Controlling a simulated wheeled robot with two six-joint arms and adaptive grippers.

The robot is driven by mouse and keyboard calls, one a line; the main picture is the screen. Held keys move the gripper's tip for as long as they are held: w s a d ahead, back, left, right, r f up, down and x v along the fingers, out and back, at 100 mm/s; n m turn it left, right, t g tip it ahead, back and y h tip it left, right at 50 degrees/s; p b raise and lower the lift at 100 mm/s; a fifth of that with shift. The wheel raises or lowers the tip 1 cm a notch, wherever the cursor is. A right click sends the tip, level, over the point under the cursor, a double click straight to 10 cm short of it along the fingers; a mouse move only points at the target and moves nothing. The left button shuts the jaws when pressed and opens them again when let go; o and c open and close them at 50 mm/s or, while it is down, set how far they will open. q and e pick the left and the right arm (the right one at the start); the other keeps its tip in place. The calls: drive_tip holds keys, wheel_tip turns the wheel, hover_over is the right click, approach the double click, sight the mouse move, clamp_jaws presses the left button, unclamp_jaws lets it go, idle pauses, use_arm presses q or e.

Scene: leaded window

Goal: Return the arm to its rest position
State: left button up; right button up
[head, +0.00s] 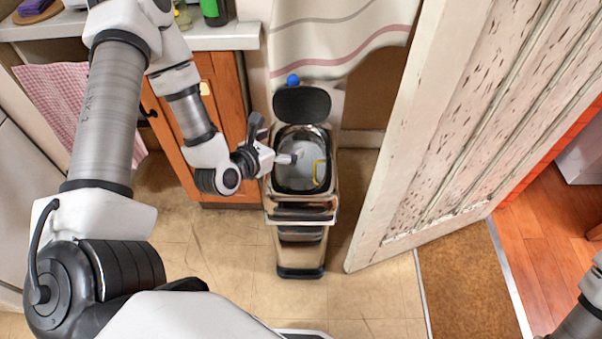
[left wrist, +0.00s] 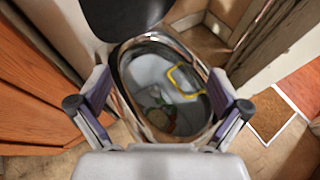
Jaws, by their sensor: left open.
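My left arm comes in from the left in the head view. Its gripper (head: 287,158) is at the left rim of a shiny metal bin (head: 300,235), over its opening. In the left wrist view the gripper (left wrist: 158,80) is open, with its two fingers apart on either side of the bin opening and nothing between them. The bin's dark lid (head: 302,104) stands raised at the back. Inside the bin are a yellow loop-shaped thing (left wrist: 174,82) and some unclear greenish and brown bits. Of my right arm only a piece shows at the lower right corner; its gripper is out of view.
An orange wooden cabinet (head: 218,90) with a countertop (head: 215,38) stands close on the left of the bin. A worn pale door (head: 455,130) stands open at the right. A striped cloth (head: 340,35) hangs behind the bin. Tiled floor (head: 370,290) in front is clear.

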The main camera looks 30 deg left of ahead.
use_arm(q)
drive_tip(key=v, duration=0.3)
drive_tip(key=shift+s+r, duration=0.1)
drive_tip(key=shift+s, duration=0.1)
